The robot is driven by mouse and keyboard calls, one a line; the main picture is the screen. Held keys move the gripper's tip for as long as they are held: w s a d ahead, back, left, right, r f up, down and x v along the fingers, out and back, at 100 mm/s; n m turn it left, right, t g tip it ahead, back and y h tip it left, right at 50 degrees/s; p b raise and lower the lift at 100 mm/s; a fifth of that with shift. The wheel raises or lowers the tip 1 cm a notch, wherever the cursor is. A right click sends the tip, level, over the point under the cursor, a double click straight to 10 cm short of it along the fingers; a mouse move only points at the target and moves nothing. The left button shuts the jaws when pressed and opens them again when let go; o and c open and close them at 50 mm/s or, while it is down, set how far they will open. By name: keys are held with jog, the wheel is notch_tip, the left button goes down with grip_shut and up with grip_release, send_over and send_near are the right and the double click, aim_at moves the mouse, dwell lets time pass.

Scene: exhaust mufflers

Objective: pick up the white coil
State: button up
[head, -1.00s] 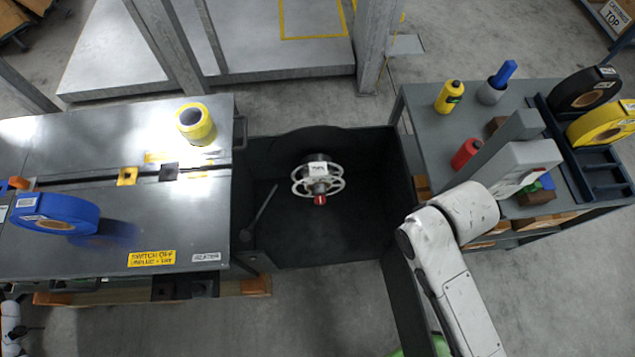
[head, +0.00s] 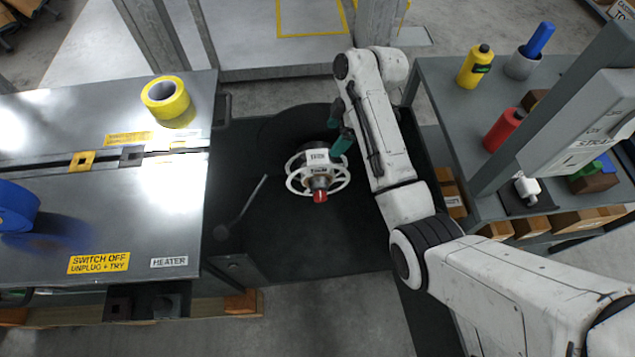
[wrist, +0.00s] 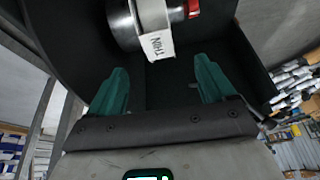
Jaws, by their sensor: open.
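The white coil (head: 317,157) is an open, spoked white reel with a metal hub, a red end and a white tag, inside the dark bin. In the wrist view its white band (wrist: 154,16) shows at the top, with the tag reading "THIN", a metal cylinder and a bit of red; the rest is cut off. My gripper (head: 340,128) has green fingers and is just beyond the coil, toward its upper right. In the wrist view the fingers of my gripper (wrist: 162,82) are wide apart with nothing between them. I cannot tell whether a finger touches the coil.
The dark bin (head: 270,220) has a bare floor around the coil, with a thin rod on the left. A metal table (head: 150,225) stands left, with yellow tape (head: 165,98). A grey shelf cart (head: 440,80) with bottles stands right, close to my arm.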

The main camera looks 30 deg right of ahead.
jog(key=w, duration=0.1)
jog(key=b, duration=0.1)
send_over(318, 158)
jog(key=d, duration=0.2)
jog(key=shift+n, duration=0.3)
jog(key=f, duration=0.5)
jog(key=shift+s+d+f, duration=0.1)
jog(key=shift+s, duration=0.1)
jog(key=shift+b+x, duration=0.6)
jog(key=shift+x, duration=1.95)
jog(key=shift+s, duration=0.2)
jog(key=shift+c, duration=0.5)
jog(key=c, duration=1.1)
jog(key=shift+c, duration=0.2)
